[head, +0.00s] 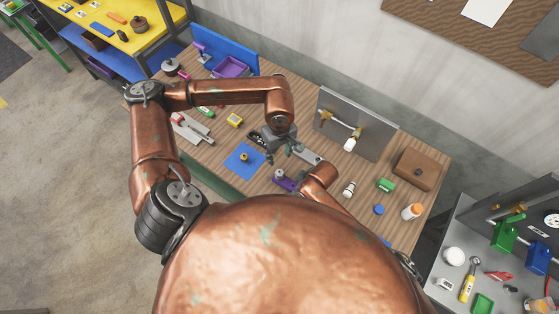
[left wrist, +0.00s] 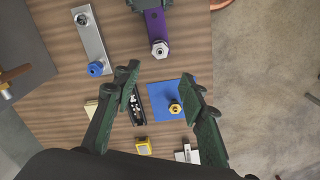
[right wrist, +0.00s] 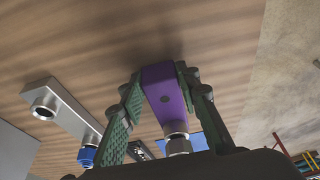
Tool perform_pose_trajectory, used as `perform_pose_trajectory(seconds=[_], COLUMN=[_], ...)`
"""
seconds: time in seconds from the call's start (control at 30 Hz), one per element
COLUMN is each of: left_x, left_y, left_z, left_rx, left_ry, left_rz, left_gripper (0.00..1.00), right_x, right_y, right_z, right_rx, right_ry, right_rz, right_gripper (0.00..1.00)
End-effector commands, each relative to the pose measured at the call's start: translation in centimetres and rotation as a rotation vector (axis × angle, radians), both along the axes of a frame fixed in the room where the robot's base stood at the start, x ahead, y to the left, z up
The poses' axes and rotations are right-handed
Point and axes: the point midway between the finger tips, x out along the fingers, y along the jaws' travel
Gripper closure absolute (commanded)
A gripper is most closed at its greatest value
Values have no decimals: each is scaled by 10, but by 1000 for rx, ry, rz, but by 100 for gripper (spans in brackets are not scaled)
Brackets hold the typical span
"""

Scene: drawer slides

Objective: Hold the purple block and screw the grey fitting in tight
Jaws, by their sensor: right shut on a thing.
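The purple block (right wrist: 160,85) is between the fingers of my right gripper (right wrist: 158,78), which is shut on it. The grey fitting (right wrist: 179,145) sits at the block's near end in the right wrist view; how tightly it is seated I cannot tell. In the left wrist view the purple block (left wrist: 155,25) and the grey fitting (left wrist: 160,49) are at the top, beyond my left fingers. My left gripper (left wrist: 150,92) is open and empty, above the table. In the head view my left gripper (head: 282,149) is close to the purple block (head: 284,180).
A grey bar (left wrist: 88,40) with a blue fitting (left wrist: 95,68) lies beside the purple block. A blue mat (left wrist: 160,92) holds a brass fitting (left wrist: 175,107); a black parts tray (left wrist: 137,115) is next to it. An upright metal panel (head: 350,130) stands behind.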

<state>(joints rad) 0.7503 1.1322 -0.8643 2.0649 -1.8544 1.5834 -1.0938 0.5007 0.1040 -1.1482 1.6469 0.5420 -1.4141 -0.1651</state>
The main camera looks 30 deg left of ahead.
Motion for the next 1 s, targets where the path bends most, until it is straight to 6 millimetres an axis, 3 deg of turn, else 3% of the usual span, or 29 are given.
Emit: perform_pose_trajectory(seconds=[0.1, 0.23, 0.6, 0.63, 0.9, 1.0], left_x=[1, 1, 0, 0, 0, 0], left_y=[0, 0, 0, 0, 0, 0], left_z=[21, 35, 41, 41, 41, 41], left_rx=[0, 1, 0, 0, 0, 0], left_ry=[-4, -2, 0, 0, 0, 0], left_rz=[0, -1, 0, 0, 0, 0], left_gripper=[62, 62, 62, 62, 62, 62], right_x=[0, 0, 0, 0, 0, 0], right_y=[0, 0, 0, 0, 0, 0], right_z=[0, 0, 0, 0, 0, 0], right_rx=[1, 1, 1, 1, 1, 0], right_ry=[0, 0, 0, 0, 0, 0], right_rz=[0, 0, 0, 0, 0, 0], right_gripper=[99, 99, 99, 68, 50, 50])
